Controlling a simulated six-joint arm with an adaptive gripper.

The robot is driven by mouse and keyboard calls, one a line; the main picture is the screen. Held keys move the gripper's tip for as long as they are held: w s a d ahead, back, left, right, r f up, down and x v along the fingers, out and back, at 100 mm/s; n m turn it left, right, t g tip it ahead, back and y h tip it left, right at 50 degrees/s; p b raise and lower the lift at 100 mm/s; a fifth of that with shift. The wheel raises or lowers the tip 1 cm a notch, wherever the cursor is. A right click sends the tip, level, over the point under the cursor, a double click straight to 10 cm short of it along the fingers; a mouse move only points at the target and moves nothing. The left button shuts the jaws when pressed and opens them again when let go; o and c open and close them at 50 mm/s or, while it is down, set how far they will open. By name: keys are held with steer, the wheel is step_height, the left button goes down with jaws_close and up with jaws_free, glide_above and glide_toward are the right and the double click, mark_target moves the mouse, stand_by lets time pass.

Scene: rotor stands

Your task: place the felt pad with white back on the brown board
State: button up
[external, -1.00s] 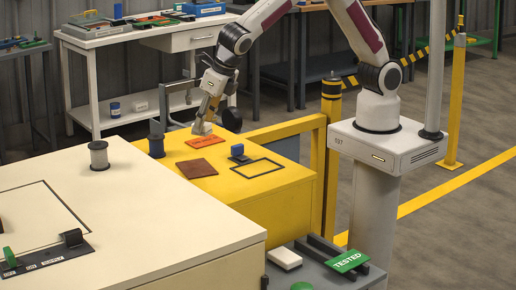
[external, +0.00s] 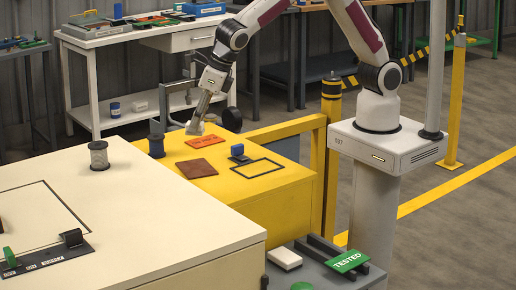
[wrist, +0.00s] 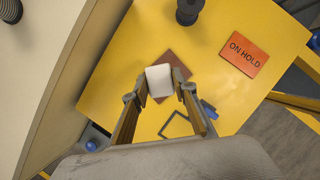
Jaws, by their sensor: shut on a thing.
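The felt pad shows its white back (wrist: 159,80) between my fingertips in the wrist view. My gripper (wrist: 160,88) is shut on it. The brown board (external: 197,168) lies flat on the yellow bench top, and part of it shows behind the pad in the wrist view (wrist: 174,60). The pad hides the middle of the board there. In the external view my gripper (external: 195,128) is raised over the back left of the bench, and the pad is apart from the board. The pad's underside is hidden.
An orange ON HOLD plate (external: 205,141) lies behind the board. A dark spool (external: 156,146) stands to its left. A blue block on a dark base (external: 237,152) and a black outlined area (external: 258,168) are to the right. The outlined area is empty.

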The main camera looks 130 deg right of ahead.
steer(key=shift+f, duration=0.15)
steer(key=shift+f, duration=3)
steer(key=shift+f, duration=1.85)
steer(key=shift+f, duration=0.1)
steer(key=o, duration=1)
